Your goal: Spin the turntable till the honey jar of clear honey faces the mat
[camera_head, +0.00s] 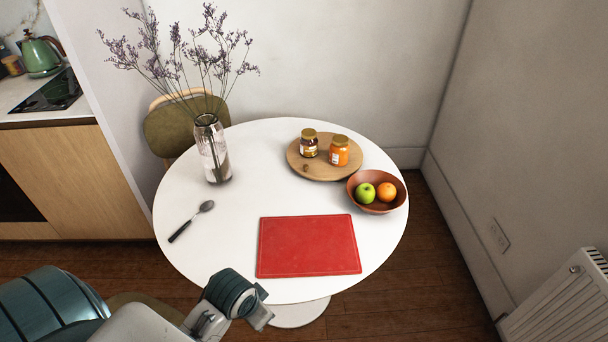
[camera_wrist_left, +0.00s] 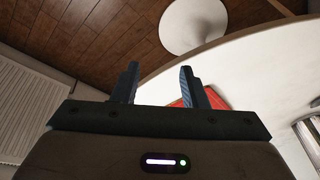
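The turntable (camera_head: 322,175) is a round wooden board at the back right of the white table. A jar with dark contents (camera_head: 309,148) stands on its back left part, and a jar with bright orange contents (camera_head: 339,157) on its right part. Both have gold lids; their labels are too small to read. A small brown knob (camera_head: 305,167) is at the board's front left. The red mat (camera_head: 308,246) lies at the table's front, apart from the turntable. My left gripper (camera_head: 263,312) is at the front edge, below the mat; the left wrist view shows its fingers (camera_wrist_left: 160,84) apart and empty. My right gripper is out of view.
A brown bowl (camera_head: 376,207) with a green apple and an orange stands close to the turntable's front right. A glass vase (camera_head: 213,155) with tall dried stems and a spoon (camera_head: 191,221) are on the left. The table between vase and turntable is clear.

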